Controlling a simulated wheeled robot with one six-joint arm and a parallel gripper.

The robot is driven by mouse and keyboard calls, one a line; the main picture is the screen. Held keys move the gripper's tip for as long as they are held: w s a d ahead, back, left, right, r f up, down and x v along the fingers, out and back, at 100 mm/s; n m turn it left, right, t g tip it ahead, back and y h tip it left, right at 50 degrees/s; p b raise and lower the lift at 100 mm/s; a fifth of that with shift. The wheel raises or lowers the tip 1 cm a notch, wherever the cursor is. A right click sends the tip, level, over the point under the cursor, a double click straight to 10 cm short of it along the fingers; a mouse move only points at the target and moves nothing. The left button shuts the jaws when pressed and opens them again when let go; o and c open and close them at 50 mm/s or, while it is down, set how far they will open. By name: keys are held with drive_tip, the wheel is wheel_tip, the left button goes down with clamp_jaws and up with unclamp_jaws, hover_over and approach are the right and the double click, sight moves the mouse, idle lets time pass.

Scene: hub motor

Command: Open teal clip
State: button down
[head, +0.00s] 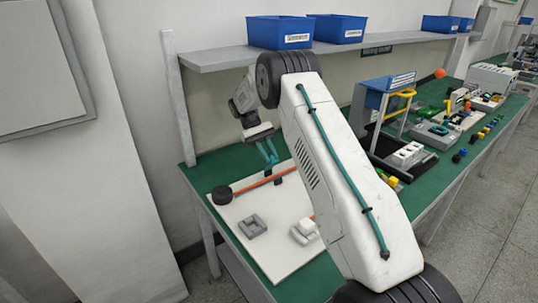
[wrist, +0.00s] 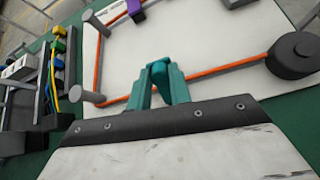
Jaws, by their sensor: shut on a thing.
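My gripper (wrist: 158,76) has teal fingers that come together over the orange cable, on a small teal piece that looks like the teal clip (wrist: 159,67). The clip and the fingers have nearly the same colour, so their edges are hard to tell apart, and I cannot tell whether the clip is open. In the head view my gripper (head: 268,158) reaches down over the white board (head: 285,245). The orange cable (wrist: 225,67) runs past the gripper from a dark round spool (wrist: 296,55) on the right to a grey post (wrist: 88,96) on the left.
A purple clip (wrist: 135,9) sits farther along the cable. Grey blocks (head: 252,226) lie on the board. My arm hides part of the board in the head view. Blue bins (head: 280,32) stand on the shelf above. Other stations with small parts fill the green bench to the right.

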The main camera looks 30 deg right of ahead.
idle(0.3)
drive_tip(key=c, duration=1.3)
unclamp_jaws()
drive_tip(key=shift+r, duration=0.3)
drive_tip(key=r, duration=0.3)
drive_tip(key=shift+s+a, duration=0.15)
drive_tip(key=shift+s, duration=0.15)
drive_tip(key=s+a, duration=0.1)
drive_tip(key=s, duration=0.4)
drive_tip(key=s+a+r, duration=0.1)
drive_tip(key=s, duration=0.4)
drive_tip(key=s+a, duration=0.1)
drive_tip(key=s, duration=0.4)
drive_tip(key=shift+a+r, duration=0.2)
